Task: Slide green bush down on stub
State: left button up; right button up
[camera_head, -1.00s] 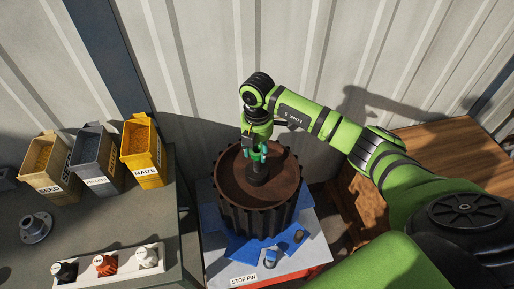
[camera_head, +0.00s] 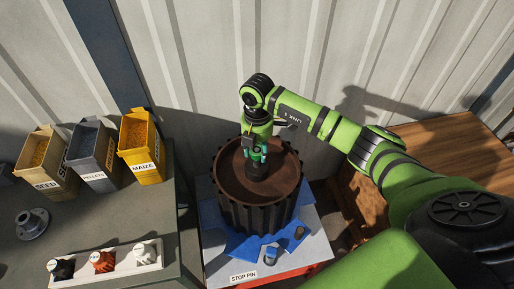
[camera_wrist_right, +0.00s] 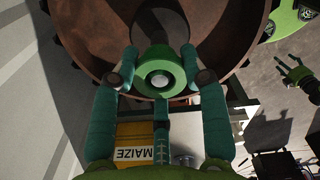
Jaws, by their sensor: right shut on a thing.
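The green bush (camera_wrist_right: 163,68) is a round ring with a flange in the right wrist view. A pale round stub end (camera_wrist_right: 160,79) shows in its middle, so the bush is around the stub. How far down it sits cannot be told. My right gripper (camera_head: 258,160) reaches down into the brown drum (camera_head: 238,208) at its central hub (camera_head: 257,173). In the head view the fingers hide the bush.
Seed, pellets and maize bins (camera_head: 142,150) stand on the grey bench at left. A rack with black, orange and white knobs (camera_head: 105,262) and a metal flange (camera_head: 32,223) are there too. A wooden table (camera_head: 440,150) is at right, a corrugated wall behind.

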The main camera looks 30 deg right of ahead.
aim_at(257, 159)
jog(key=shift+f+b, duration=1.5)
jog(key=shift+f, duration=0.75)
jog(key=o, duration=1)
jog(key=shift+r, duration=0.1)
notch_tip(257, 159, up, 12)
jog(key=shift+f, duration=0.1)
